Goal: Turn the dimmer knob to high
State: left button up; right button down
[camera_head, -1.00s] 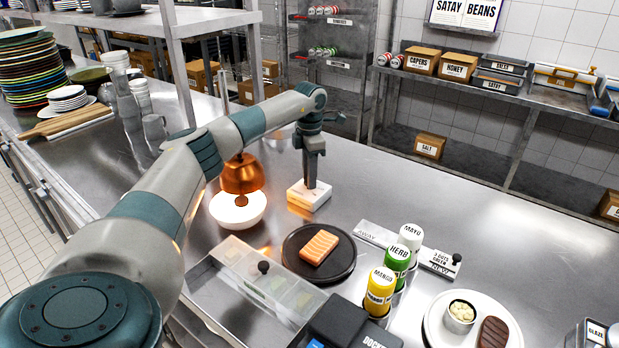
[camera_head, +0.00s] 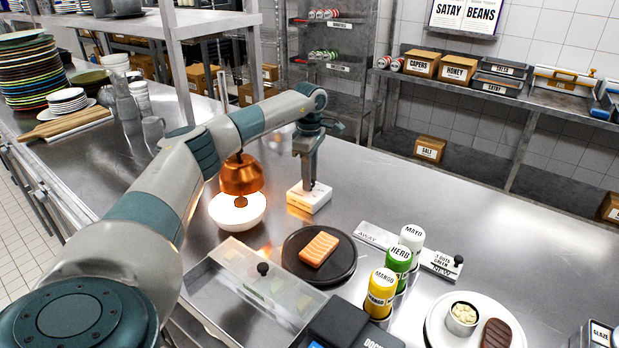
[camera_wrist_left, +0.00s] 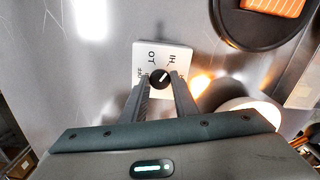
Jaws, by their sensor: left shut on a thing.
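The dimmer is a white block (camera_head: 309,197) on the steel counter beside the copper heat lamp in the head view. In the left wrist view its white face (camera_wrist_left: 165,50) shows OFF, LO and HI marks. A small round black knob (camera_wrist_left: 159,76) sits on it, with a white pointer line slanting up and right, roughly toward the HI side. My left gripper (camera_head: 308,184) points down onto the block, its two fingers (camera_wrist_left: 160,84) closed on either side of the knob. The knob is hidden in the head view. My right gripper is not in view.
The copper lamp (camera_head: 241,175) glows over a white bowl (camera_head: 226,213) close left of the dimmer. A dark plate with salmon (camera_head: 290,262), a clear-lidded bin (camera_head: 225,255) and sauce bottles (camera_head: 381,291) stand nearer. The counter right of the dimmer is clear.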

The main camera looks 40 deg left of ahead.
pick_arm(q)
jog(key=shift+r, duration=0.1)
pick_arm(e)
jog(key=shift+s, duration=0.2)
pick_arm(q)
jog(key=o, duration=1.1)
jog(key=shift+c, duration=0.2)
jog(key=shift+r, duration=0.65)
notch_tip(320, 180, up, 16)
jog(key=b, duration=0.3)
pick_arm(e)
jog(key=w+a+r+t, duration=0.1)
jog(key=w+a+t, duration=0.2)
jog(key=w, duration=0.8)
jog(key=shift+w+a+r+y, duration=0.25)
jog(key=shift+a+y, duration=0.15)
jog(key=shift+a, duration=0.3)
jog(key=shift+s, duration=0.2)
